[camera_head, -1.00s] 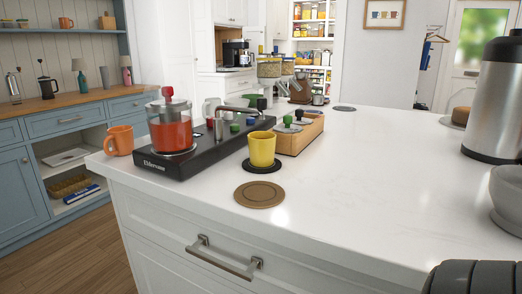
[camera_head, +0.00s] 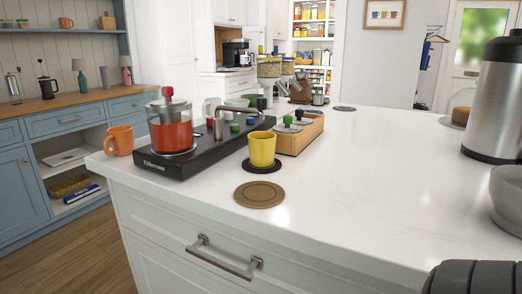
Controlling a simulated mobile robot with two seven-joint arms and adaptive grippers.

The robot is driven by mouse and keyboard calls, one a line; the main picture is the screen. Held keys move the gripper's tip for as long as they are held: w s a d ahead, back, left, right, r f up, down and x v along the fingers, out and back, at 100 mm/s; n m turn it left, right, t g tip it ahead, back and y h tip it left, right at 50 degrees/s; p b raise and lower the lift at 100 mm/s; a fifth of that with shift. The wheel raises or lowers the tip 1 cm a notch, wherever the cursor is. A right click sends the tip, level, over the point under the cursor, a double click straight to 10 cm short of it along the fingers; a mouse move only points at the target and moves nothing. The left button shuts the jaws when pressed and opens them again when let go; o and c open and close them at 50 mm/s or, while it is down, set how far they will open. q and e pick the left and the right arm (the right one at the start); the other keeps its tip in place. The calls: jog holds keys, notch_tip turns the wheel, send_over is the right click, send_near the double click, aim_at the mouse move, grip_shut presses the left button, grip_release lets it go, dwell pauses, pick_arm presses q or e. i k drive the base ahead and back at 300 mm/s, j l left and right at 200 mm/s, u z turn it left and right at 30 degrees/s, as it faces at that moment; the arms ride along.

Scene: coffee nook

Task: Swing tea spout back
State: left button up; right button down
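A black tea station (camera_head: 205,153) stands on the white island counter, with a clear pot of red tea (camera_head: 171,133) with a red knob on its near left end. A slim metal spout (camera_head: 240,109) rises from the station behind the pot and reaches to the right, its tip above the area behind the yellow cup. A short metal post (camera_head: 218,128) stands below it. A yellow cup (camera_head: 262,148) stands on a dark coaster (camera_head: 262,166) just right of the station. Neither of my grippers shows in this view.
A wooden tray (camera_head: 300,138) with several small knobbed items sits right of the station. An orange mug (camera_head: 118,141) stands at its left. An empty brown coaster (camera_head: 259,195) lies in front. A steel dispenser (camera_head: 495,105) and grey bowl (camera_head: 506,190) stand at right. The middle counter is clear.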

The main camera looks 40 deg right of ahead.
aim_at(262, 102)
jog(key=k, duration=0.15)
jog(key=k+z, duration=0.3)
jog(key=k+l+z, duration=0.1)
jog(key=z, duration=0.2)
jog(key=j+z, duration=0.15)
jog(key=z, duration=0.25)
jog(key=j+z, duration=0.15)
jog(key=z, duration=0.25)
jog(key=k+j+z, duration=0.1)
jog(key=z, duration=0.3)
jog(key=k+j, duration=0.1)
jog(key=j, duration=0.3)
jog(key=i+l, duration=0.25)
jog(key=i, duration=0.2)
